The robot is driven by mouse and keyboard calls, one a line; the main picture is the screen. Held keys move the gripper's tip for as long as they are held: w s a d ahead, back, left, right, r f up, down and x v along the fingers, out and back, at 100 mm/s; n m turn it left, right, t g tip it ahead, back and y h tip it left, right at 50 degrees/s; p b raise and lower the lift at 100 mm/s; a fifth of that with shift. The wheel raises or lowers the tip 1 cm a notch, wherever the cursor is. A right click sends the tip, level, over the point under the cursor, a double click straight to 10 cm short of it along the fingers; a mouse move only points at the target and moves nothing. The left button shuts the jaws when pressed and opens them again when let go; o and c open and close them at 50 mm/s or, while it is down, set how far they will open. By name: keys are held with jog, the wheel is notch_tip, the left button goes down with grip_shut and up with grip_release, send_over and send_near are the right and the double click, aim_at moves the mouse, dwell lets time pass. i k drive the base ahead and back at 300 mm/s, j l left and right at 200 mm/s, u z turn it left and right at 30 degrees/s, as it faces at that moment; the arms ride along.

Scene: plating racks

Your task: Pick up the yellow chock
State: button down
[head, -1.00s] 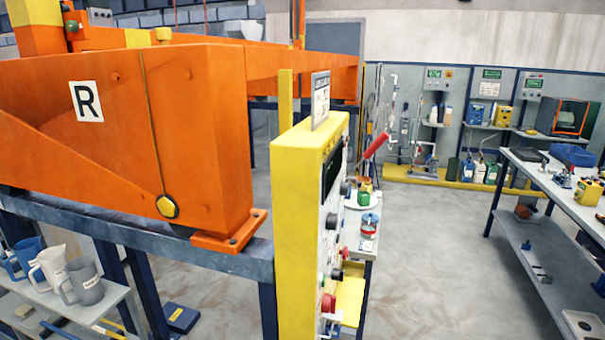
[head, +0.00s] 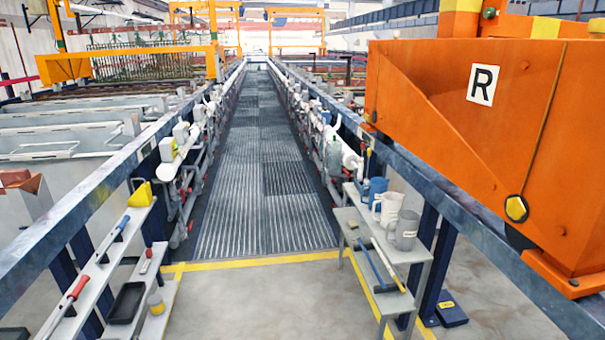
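A yellow wedge-shaped block (head: 140,195), which looks like the yellow chock, sits at the far end of the upper shelf of the grey rack on the left in the head view. It is small in the picture, and its sloped side shows. My gripper is not in view, so I cannot see whether it is open or shut.
The left rack (head: 98,272) also holds long-handled tools, a black tray (head: 126,303) and a small pot. On the right, a grey shelf (head: 412,262) holds jugs beside a large orange machine (head: 480,140). A grated walkway (head: 262,170) runs between the rails, with clear floor before it.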

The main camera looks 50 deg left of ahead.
aim_at(142, 197)
jog(key=u, duration=2.75)
jog(key=i+z, duration=0.45)
jog(key=i, duration=1)
jog(key=i+l, duration=0.1)
jog(key=i, duration=1.15)
jog(key=i+u, duration=0.15)
jog(key=i, duration=1.05)
jog(key=i+j+u, duration=0.1)
jog(key=i+u, duration=0.6)
jog(key=u, duration=0.15)
jog(key=i+u, duration=0.45)
jog(key=k+l, duration=0.05)
jog(key=k, duration=0.05)
